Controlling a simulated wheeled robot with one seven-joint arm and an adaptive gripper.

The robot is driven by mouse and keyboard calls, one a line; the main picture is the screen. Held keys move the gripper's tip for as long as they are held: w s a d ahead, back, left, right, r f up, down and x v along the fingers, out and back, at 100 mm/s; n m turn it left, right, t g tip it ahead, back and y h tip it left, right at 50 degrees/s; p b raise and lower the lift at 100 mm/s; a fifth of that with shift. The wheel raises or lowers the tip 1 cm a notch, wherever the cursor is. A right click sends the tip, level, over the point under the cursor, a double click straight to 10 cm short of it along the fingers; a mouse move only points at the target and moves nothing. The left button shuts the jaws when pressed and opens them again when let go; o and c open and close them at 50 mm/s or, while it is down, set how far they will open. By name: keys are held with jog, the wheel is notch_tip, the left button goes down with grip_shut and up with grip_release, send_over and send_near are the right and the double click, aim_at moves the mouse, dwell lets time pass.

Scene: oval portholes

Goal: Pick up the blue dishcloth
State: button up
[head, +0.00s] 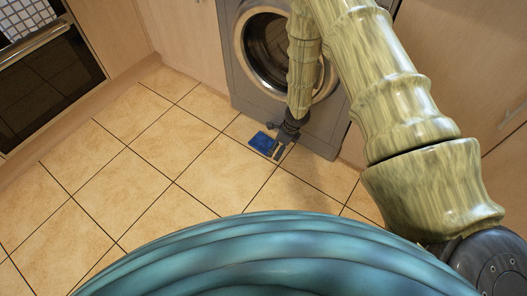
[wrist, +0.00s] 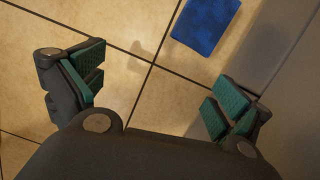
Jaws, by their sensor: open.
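The blue dishcloth (head: 262,142) lies flat on the tiled floor in front of the washing machine. In the wrist view the dishcloth (wrist: 206,24) is at the top, right of centre, partly cut off by the frame's upper edge. My gripper (head: 279,149) is close to the cloth in the head view, at its right side. In the wrist view my gripper (wrist: 155,92) is open and empty, its green-padded fingers wide apart. The cloth lies beyond the fingertips, not between them. I cannot tell the exact height of the fingers above the floor.
The grey washing machine (head: 240,75) with a round door stands just behind the cloth. Its front also borders the right of the wrist view. An oven (head: 45,85) and pale wooden cabinets (head: 185,40) line the left and back. The tiled floor (head: 130,180) is clear at left.

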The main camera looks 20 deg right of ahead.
jog(key=w+f+m+t+b, duration=0.2)
jog(key=w+f+b, duration=0.1)
jog(key=w, duration=0.4)
jog(key=b, duration=0.3)
send_over(267, 145)
jog(key=s, duration=0.2)
jog(key=f, duration=0.3)
jog(key=d+f, duration=0.1)
jog(key=f, duration=0.1)
jog(key=shift+b+x, duration=1.6)
jog(key=shift+x, duration=0.95)
jog(key=shift+d, duration=0.2)
jog(key=c, duration=0.8)
jog(key=shift+r, duration=0.1)
